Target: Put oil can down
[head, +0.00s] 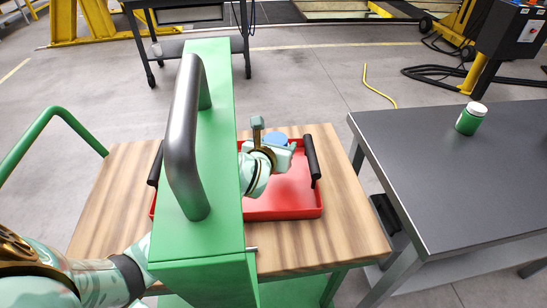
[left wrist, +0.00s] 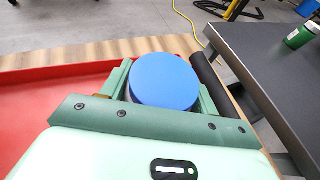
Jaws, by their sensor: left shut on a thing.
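The oil can shows as a round blue top (head: 276,139) in the head view, and the same blue top (left wrist: 164,81) fills the middle of the left wrist view. My left gripper (head: 275,148) is shut on it, with one finger on each side. It is over the back right part of a red tray (head: 285,210), near the tray's right black handle (head: 311,160). The can's lower part is hidden, so I cannot tell whether it touches the tray floor. My right gripper is not in view.
The tray lies on a wooden-topped cart (head: 345,225). A tall green piece (head: 215,130) with a grey handle (head: 181,140) stands in front, hiding the tray's left part and some of my arm. A dark table (head: 450,170) at right holds a green white-capped container (head: 470,118).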

